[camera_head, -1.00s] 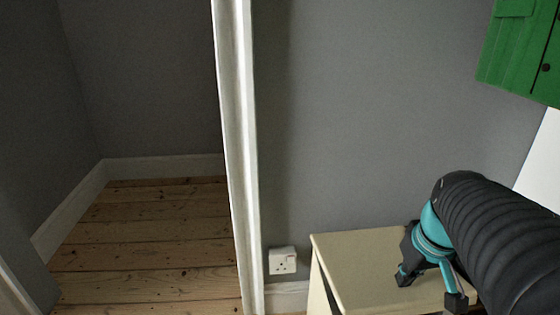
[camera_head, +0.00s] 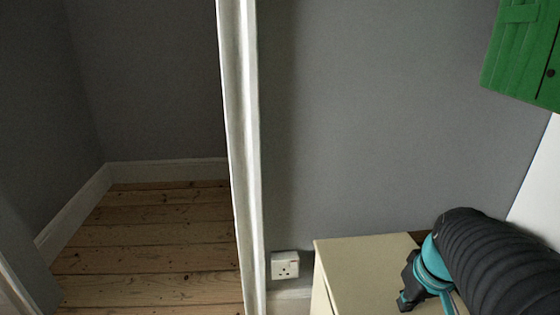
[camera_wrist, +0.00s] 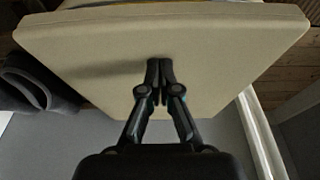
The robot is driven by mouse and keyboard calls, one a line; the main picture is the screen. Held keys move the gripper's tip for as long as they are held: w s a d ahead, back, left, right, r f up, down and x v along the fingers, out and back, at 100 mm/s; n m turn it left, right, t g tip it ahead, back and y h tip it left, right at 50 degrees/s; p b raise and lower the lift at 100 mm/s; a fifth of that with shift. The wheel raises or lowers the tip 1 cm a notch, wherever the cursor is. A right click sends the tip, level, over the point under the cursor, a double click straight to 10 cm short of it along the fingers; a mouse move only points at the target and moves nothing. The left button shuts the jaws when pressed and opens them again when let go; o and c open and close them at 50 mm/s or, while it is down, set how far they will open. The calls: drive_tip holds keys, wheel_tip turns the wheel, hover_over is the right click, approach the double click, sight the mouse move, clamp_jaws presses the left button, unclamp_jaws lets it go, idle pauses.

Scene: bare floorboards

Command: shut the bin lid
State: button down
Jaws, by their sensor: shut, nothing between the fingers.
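The cream bin lid (camera_head: 355,265) is at the lower right of the head view, cut off by the frame's bottom edge. A dark line runs under its left edge. How far it stands open I cannot tell. The lid also fills much of the wrist view (camera_wrist: 220,50) as a broad pale panel. My gripper (camera_head: 403,301) is over the lid's right part in the head view. In the wrist view its fingertips (camera_wrist: 160,62) are together and empty, in front of the panel. Whether they touch it I cannot tell. Most of the bin body is hidden.
A white door frame (camera_head: 240,150) stands left of the bin, with bare floorboards (camera_head: 150,240) beyond it. A white socket (camera_head: 285,265) is on the grey wall (camera_head: 370,120). A green cupboard (camera_head: 522,50) hangs at the upper right.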

drive_tip(key=shift+f, duration=1.1)
drive_tip(key=shift+r, duration=0.15)
wheel_tip(320, 180, up, 6)
drive_tip(key=p, duration=0.5)
drive_tip(key=shift+m, duration=0.3)
